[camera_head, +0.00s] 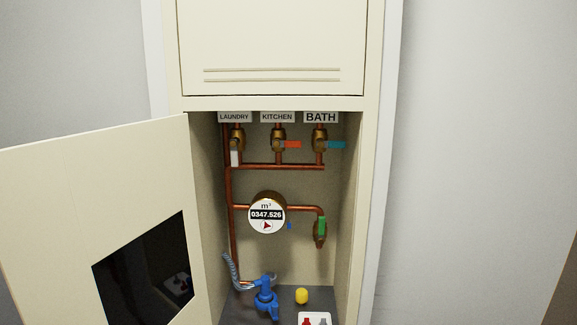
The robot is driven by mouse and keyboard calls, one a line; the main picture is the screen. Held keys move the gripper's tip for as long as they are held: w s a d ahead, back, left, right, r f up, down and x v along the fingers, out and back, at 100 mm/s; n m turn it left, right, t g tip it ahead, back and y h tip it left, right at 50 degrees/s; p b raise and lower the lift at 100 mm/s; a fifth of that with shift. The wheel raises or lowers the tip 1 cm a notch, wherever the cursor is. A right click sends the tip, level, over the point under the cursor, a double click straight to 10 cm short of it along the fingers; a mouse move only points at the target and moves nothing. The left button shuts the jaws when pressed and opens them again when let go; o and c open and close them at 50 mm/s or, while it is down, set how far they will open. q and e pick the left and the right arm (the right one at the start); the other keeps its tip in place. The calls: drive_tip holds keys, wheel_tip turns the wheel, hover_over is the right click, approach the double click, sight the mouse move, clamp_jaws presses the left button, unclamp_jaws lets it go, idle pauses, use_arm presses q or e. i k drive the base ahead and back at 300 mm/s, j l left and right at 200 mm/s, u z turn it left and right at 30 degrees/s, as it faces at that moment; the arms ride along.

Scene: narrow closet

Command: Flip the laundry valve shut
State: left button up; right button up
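The laundry valve (237,141) is a brass valve on a copper pipe at the upper left inside the open closet. It sits under the LAUNDRY label (235,117). Its white lever (235,157) points down, in line with the pipe. The kitchen valve (278,142) beside it has a red lever (291,145) pointing sideways to the right. The bath valve (320,142) has a blue lever (336,145), also pointing right. Neither of my grippers shows in the head view.
The cabinet door (90,185) stands open to the left, with a dark window in it. Below the valves are a water meter (267,213), a green-handled valve (322,228), a blue tap (265,298) and a yellow object (302,296). The cabinet walls narrow the opening.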

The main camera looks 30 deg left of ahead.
sight(233, 142)
drive_tip(key=u, duration=1.25)
